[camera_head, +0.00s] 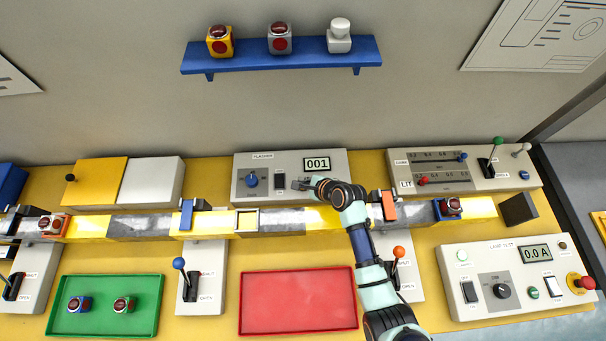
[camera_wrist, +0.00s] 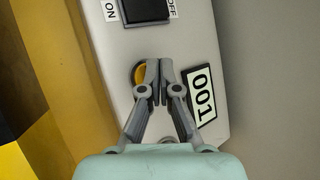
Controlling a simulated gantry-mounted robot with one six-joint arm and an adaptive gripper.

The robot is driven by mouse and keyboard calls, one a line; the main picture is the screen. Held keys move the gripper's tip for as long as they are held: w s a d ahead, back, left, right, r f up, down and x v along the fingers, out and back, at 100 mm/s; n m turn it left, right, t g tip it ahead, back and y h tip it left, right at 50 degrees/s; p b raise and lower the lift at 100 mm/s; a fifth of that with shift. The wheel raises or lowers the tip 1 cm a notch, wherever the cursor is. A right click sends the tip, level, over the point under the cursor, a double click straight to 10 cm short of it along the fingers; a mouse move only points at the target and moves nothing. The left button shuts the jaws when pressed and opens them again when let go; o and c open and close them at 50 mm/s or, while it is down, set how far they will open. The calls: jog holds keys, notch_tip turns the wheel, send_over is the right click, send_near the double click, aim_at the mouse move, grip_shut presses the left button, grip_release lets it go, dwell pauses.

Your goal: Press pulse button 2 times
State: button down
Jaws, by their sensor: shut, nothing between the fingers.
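The control panel (camera_head: 242,163) at the back middle holds a display (camera_head: 317,164) reading 001, which also shows in the wrist view (camera_wrist: 201,95). A round yellow button (camera_wrist: 138,74), which looks like the pulse button, sits on this panel between a black switch and the display. My gripper (camera_wrist: 154,68) is shut and empty, its fingertips over the right part of the button. Whether they touch it, I cannot tell. In the head view my gripper (camera_head: 300,184) hides the button.
A black ON/OFF switch (camera_wrist: 146,10) and a blue knob (camera_head: 252,180) are close by on the same panel. Panels with levers stand to the right (camera_head: 470,185).

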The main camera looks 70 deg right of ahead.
jog(key=shift+r, duration=0.3)
notch_tip(320, 180, up, 5)
jog(key=p, duration=0.6)
dwell(1.8)
